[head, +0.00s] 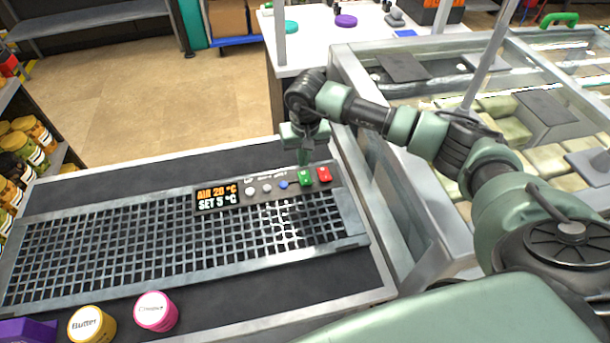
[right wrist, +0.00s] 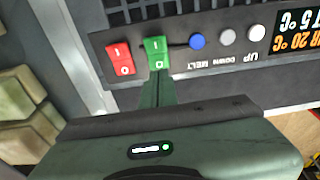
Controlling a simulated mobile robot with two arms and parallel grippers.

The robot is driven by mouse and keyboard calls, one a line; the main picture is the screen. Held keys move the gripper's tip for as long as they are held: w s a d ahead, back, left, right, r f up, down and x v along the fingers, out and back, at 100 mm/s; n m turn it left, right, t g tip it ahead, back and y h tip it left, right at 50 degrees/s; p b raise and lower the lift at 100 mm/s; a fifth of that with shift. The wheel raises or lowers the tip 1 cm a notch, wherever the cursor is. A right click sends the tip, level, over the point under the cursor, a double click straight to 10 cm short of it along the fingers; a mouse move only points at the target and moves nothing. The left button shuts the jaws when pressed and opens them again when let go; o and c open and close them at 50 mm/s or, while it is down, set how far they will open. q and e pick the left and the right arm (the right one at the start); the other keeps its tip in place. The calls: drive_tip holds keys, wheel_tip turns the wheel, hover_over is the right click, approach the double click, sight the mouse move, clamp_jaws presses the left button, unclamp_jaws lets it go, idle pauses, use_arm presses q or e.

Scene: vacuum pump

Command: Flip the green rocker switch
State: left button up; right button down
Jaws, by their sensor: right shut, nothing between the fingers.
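The green rocker switch (head: 305,179) sits on the dark control panel (head: 262,188), just left of the red rocker switch (head: 324,174) in the head view. My right gripper (head: 306,160) is shut and empty, pointing down just behind the green switch. In the right wrist view its fingertips (right wrist: 157,76) reach the lower edge of the green rocker switch (right wrist: 157,52), the end marked 0; I cannot tell whether they touch. The red rocker switch (right wrist: 120,58) is beside it there. My left gripper is not in view.
The panel also holds a blue button (head: 283,185), grey buttons and a display (head: 216,197) reading "AIR 20 °C, SET 5 °C". A metal grille (head: 130,250) lies in front. A yellow tub (head: 91,323) and pink tub (head: 156,311) stand at the near edge. A glass-topped case is right.

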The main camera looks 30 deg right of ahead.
sight(303, 173)
drive_tip(key=shift+s+f+b, duration=0.1)
drive_tip(key=shift+f+b, duration=1.5)
drive_tip(key=shift+f, duration=0.15)
idle(1.1)
drive_tip(key=shift+r+p, duration=0.45)
drive_tip(key=shift+r, duration=0.3)
drive_tip(key=shift+r+p, duration=1.3)
drive_tip(key=shift+r, duration=1.5)
